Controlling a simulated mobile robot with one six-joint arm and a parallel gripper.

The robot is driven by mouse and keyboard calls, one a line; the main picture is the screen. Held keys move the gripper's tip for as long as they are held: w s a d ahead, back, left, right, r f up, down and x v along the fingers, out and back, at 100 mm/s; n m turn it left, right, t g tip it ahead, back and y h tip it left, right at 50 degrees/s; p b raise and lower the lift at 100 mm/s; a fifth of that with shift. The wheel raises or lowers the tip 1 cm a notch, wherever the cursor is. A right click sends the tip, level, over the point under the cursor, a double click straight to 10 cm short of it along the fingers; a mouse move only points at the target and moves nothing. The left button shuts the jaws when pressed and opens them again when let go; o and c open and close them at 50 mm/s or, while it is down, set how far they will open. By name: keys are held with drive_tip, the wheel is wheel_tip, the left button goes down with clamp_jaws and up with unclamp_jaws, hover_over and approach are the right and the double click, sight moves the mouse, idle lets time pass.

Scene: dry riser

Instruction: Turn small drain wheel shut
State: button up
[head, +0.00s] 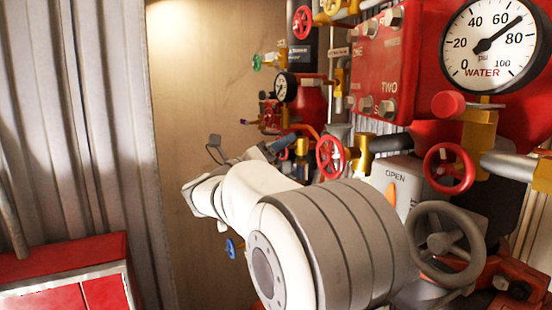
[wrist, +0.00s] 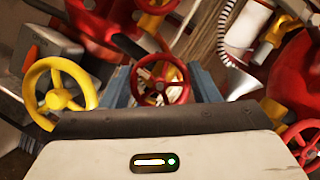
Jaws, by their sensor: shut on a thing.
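A small red handwheel (wrist: 160,80) with a pale hub sits between the two blue-grey fingers of my gripper (wrist: 161,76) in the wrist view. The jaws are shut on it, one finger at each side of the rim. In the head view my gripper (head: 281,145) reaches in at the middle, near the pipework, mostly hidden behind my white and grey arm. The grip itself cannot be made out there. No lettering on the held wheel can be read.
In the wrist view a yellow handwheel (wrist: 61,91) stands close left of my gripper, and another red wheel (wrist: 303,148) is at lower right. In the head view a grey handwheel (head: 443,243) stands beside my arm, below a water gauge (head: 490,62). A red cabinet (head: 70,262) is at lower left.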

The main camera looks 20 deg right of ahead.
drive_tip(key=shift+r+m+g+h+b, duration=0.1)
drive_tip(key=shift+m+g+h+b, duration=0.4)
drive_tip(key=shift+m, duration=0.8)
drive_tip(key=shift+m+g+h+b, duration=0.2)
drive_tip(key=shift+m+g+b, duration=0.5)
drive_tip(key=shift+m, duration=0.6)
drive_tip(key=o, duration=0.9)
drive_tip(key=shift+d, duration=0.25)
drive_tip(key=shift+o, duration=0.4)
drive_tip(key=shift+a, duration=0.1)
